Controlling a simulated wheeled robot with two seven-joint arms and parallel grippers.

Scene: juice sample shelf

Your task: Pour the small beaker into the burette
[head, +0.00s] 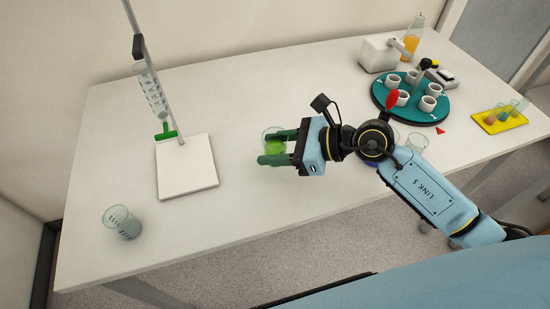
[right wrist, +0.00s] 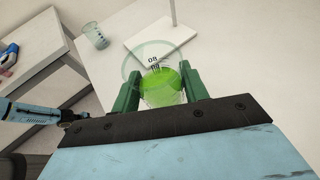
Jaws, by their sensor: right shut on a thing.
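The small beaker (head: 275,147) is clear with bright green liquid. My right gripper (head: 274,147) is shut around it near the middle of the table. In the right wrist view the beaker (right wrist: 160,80) sits between both green fingers (right wrist: 158,92), with its markings showing. Whether it touches the table is hard to tell. The burette (head: 150,90) is a clear graduated tube clamped to a stand with a white base (head: 187,167), left of the gripper. Its green stopcock (head: 166,134) is at its lower end. My left gripper is not in view.
A larger graduated beaker (head: 122,223) stands at the table's front left; it also shows in the right wrist view (right wrist: 95,36).

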